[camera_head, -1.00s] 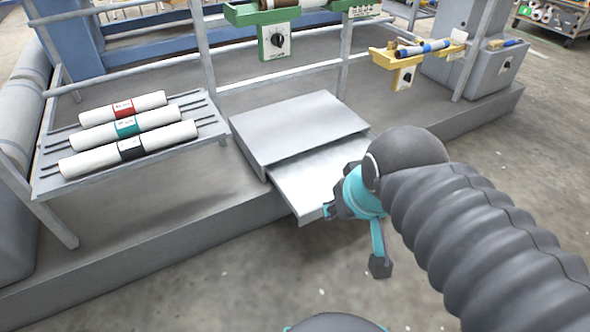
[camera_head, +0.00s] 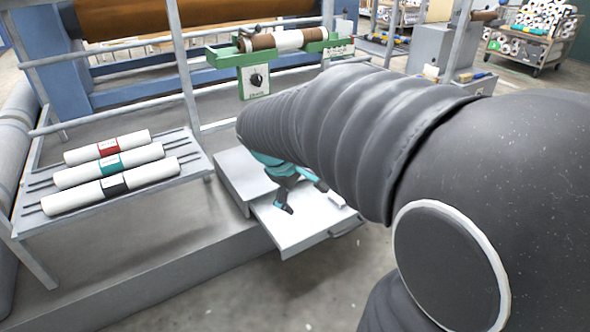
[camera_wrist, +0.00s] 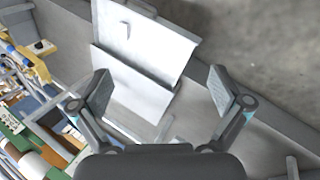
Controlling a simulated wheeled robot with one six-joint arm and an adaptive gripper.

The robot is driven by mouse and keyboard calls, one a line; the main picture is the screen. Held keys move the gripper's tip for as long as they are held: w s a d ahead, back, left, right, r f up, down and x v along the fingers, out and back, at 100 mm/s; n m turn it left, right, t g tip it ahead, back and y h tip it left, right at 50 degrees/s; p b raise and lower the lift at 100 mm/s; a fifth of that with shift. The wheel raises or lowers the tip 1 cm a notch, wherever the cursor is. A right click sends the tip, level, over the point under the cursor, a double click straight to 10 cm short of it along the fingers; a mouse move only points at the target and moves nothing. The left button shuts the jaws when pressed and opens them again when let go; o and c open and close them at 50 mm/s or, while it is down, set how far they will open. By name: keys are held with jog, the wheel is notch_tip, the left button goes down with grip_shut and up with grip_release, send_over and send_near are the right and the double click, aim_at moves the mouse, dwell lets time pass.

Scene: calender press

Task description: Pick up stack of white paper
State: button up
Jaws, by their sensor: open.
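My gripper (camera_head: 308,197) is open over the pulled-out grey drawer (camera_head: 287,238) under the low metal platform. In the wrist view, its two fingers (camera_wrist: 162,92) are spread wide with nothing between them. The drawer's pale surface (camera_wrist: 165,50) lies beyond them at the top. A small whitish piece (camera_head: 337,200) shows at the drawer's right side; a small raised piece also shows on the drawer in the wrist view (camera_wrist: 126,30). I cannot tell whether this is the paper stack. No other paper stack is recognisable. My arm hides part of the platform.
A rack (camera_head: 195,160) with three white rolls stands left. A green bracket (camera_head: 222,58) with a roll and control box is behind the platform (camera_head: 235,172). Upright rails (camera_head: 187,75) stand nearby. The drawer has a front handle (camera_head: 347,229). Floor in front is clear.

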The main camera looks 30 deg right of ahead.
jog(key=w+d+f+n+g+h, duration=0.1)
jog(key=w+d+f+n+h, duration=0.25)
jog(key=w+d+f, duration=0.45)
jog(key=n+h, duration=0.5)
jog(key=n, duration=0.7)
send_over(338, 199)
jog(key=a, duration=1.2)
jog(key=shift+m+t, duration=0.25)
jog(key=shift+t, duration=0.15)
jog(key=f, duration=2.4)
jog(key=shift+s+d+f, duration=0.25)
jog(key=shift+s+f, duration=0.1)
jog(key=shift+s, duration=0.05)
jog(key=x, duration=1.3)
jog(key=shift+d+f+p, duration=0.2)
jog(key=shift+f+p, duration=0.1)
jog(key=shift+f, duration=0.1)
jog(key=c, duration=0.9)
